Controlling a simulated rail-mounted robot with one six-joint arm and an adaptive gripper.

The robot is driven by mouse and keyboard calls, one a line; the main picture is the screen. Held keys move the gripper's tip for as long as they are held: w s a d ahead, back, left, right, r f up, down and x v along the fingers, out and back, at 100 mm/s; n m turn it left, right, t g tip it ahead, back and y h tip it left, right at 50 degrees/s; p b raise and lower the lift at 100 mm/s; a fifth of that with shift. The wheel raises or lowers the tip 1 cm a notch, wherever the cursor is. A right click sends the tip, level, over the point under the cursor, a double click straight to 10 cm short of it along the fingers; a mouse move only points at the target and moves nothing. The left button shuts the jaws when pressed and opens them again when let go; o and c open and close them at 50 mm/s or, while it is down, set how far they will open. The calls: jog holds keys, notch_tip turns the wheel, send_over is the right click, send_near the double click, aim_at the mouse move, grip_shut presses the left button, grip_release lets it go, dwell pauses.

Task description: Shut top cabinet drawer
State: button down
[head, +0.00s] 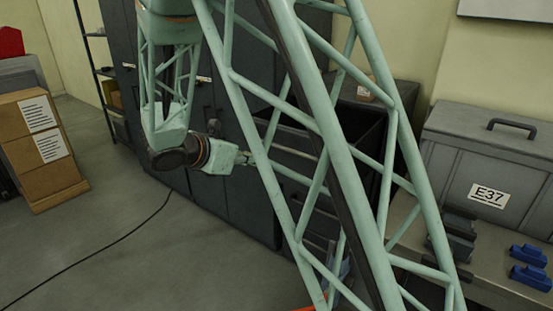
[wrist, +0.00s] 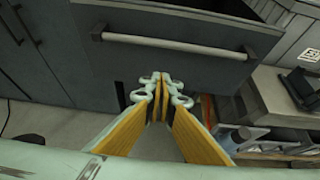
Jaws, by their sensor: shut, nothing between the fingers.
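The top cabinet drawer (wrist: 200,63) stands open, with its dark inside showing beyond the front panel's top edge in the wrist view. Its long grey bar handle (wrist: 175,43) crosses the upper part of the front panel. In the head view the open drawer (head: 352,128) is partly hidden behind my arm's lattice. My gripper (wrist: 160,82) is shut and empty, with its fingertips in front of the drawer panel, below the handle. I cannot tell whether the tips touch the panel. In the head view my gripper (head: 252,158) is mostly hidden by the lattice.
A grey case labelled E37 (head: 450,160) sits on the workbench at right, with blue clamp-like parts (head: 530,277) near it. Tall dark cabinets (wrist: 35,50) stand to the left of the drawer. Cardboard boxes (head: 38,150) stand at far left. The floor (head: 110,235) between is clear except for a black cable.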

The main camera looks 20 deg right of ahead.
jog(key=shift+d, duration=0.1)
jog(key=d+r+b+x, duration=0.1)
jog(key=b+x, duration=0.2)
jog(key=x, duration=1)
jog(key=shift+w+r, duration=0.3)
jog(key=shift+w, duration=0.05)
jog(key=shift+w+d, duration=0.1)
jog(key=shift+d, duration=0.05)
dwell(0.3)
